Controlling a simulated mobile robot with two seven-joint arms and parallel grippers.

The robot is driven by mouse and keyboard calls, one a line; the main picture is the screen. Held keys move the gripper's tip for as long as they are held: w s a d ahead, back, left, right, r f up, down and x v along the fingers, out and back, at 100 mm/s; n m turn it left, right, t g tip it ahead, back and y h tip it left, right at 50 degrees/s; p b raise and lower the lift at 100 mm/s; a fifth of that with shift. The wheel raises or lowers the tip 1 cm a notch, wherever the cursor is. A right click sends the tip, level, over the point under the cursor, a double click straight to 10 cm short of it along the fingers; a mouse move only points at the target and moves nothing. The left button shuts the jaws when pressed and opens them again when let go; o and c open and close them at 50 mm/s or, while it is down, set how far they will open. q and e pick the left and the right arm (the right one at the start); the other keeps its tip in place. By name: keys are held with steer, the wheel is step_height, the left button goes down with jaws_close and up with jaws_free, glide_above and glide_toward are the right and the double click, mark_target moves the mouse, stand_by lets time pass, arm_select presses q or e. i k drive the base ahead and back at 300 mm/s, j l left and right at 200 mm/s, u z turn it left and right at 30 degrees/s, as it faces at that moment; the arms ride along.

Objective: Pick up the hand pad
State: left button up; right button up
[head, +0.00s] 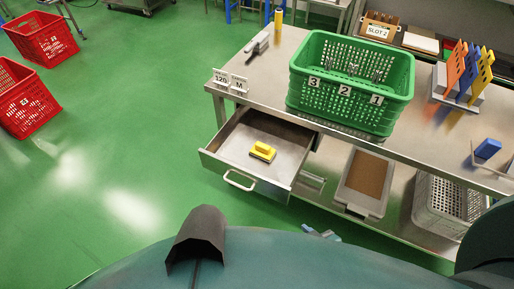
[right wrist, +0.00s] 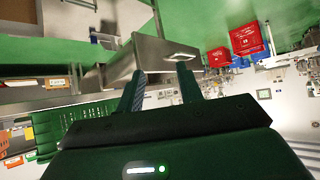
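The hand pad (head: 262,152), a yellow grip on a dark base, lies in the open metal drawer (head: 226,165) under the table in the head view. My right gripper (head: 322,234) shows only by its fingertips, below and to the right of the drawer and apart from it. In the right wrist view my right gripper (right wrist: 163,88) has its two fingers spread with nothing between them. The drawer also shows beyond the fingers in this view (right wrist: 150,58), tilted; the hand pad cannot be made out there. My left gripper is not in view.
A green crate (head: 350,116) marked 3, 2, 1 stands on the metal table (head: 262,80) above the drawer. A grey tray (head: 366,203) and a grey basket (head: 420,203) are on the lower shelf. Red crates (head: 42,40) stand on the green floor at left. The floor left of the drawer is clear.

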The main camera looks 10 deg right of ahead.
mark_target(259, 150)
steer(key=i+j+z, duration=0.35)
steer(key=i, duration=0.2)
steer(key=i+j+z, duration=0.35)
steer(key=i+j, duration=0.2)
